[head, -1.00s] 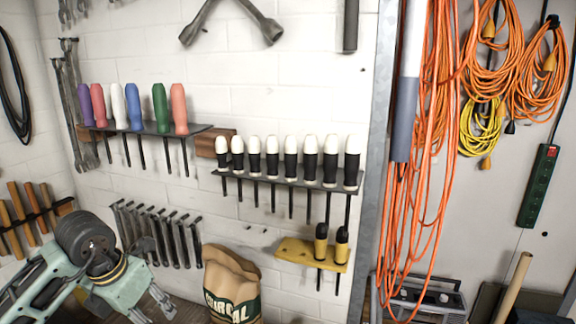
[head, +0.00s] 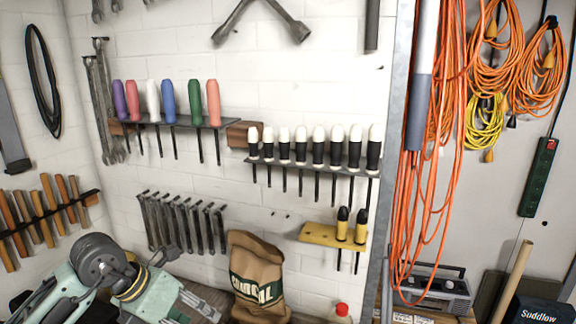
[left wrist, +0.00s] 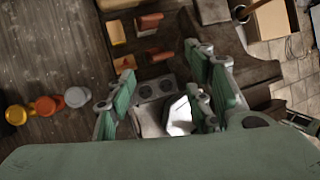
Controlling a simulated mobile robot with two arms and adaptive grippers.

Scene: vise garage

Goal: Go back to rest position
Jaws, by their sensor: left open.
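My left arm's green and dark links (head: 100,262) show at the lower left of the head view, below the wall tools; the gripper fingers cannot be made out there. In the left wrist view my left gripper (left wrist: 165,100) has its green fingers spread apart, with nothing held between them. Behind the gap, farther down, a grey item with two dark round parts (left wrist: 155,88) and a white item (left wrist: 180,115) show. My right gripper is in neither view.
A charcoal bag (head: 258,265) stands by the wall under screwdriver racks (head: 180,122). Hammers (head: 45,210) hang at left, orange cables (head: 435,150) and a radio (head: 440,290) are at right. Yellow, orange and white round items (left wrist: 45,105) lie on wood in the wrist view.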

